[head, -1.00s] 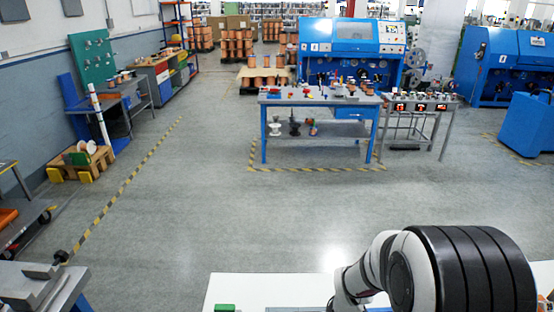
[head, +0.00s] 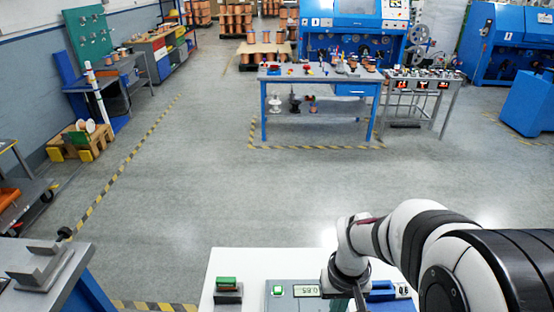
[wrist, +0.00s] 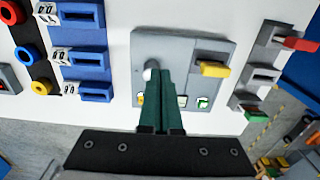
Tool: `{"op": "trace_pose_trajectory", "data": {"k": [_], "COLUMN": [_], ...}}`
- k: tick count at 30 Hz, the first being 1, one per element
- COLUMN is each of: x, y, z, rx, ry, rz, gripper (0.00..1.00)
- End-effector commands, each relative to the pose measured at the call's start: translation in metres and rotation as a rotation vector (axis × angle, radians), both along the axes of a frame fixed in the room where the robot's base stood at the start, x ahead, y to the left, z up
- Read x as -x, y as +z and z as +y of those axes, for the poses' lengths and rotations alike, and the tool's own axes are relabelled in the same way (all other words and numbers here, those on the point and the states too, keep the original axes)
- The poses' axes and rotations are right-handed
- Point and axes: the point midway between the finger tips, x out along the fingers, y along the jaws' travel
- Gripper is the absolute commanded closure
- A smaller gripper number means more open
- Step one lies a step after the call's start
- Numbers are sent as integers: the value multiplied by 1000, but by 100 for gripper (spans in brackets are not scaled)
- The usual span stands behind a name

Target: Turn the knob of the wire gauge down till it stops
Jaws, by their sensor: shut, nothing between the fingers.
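The wire gauge appears to be the grey box (wrist: 190,52) on the white table, seen from above in the wrist view. It carries a small display (wrist: 182,101), a green button (wrist: 203,103) and a yellow block (wrist: 213,69). In the head view its display (head: 307,291) seems to read 0.85. A small whitish round knob (wrist: 149,73) shows beside my fingertips. My gripper (wrist: 160,68) is shut and empty, its green fingers together over the left part of the box. The fingers partly hide the knob; I cannot tell whether they touch it.
Blue holders (wrist: 84,52) stand left of the box, with coloured rings (wrist: 34,54) beyond them. Grey holders (wrist: 262,78) stand to the right, one with a red piece (wrist: 301,44). A green block (head: 226,283) sits on the left of the white table (head: 232,262).

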Motion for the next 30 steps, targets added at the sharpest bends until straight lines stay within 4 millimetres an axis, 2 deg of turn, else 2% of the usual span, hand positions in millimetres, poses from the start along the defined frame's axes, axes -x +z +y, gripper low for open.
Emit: {"op": "trace_pose_trajectory", "data": {"k": [4,9,11,21,25,30], "x": [-1,-3,-2,-2,-2,-3], "y": [1,8,2,-51,-59,-61], "z": [-4,-28,-27,-26,-26,-26], "rx": [0,0,-1,-1,0,0], "ry": [-3,-3,0,0,1,0], "rz": [-1,0,3,4,1,0], "gripper": [100,100,100,100,100,100]}}
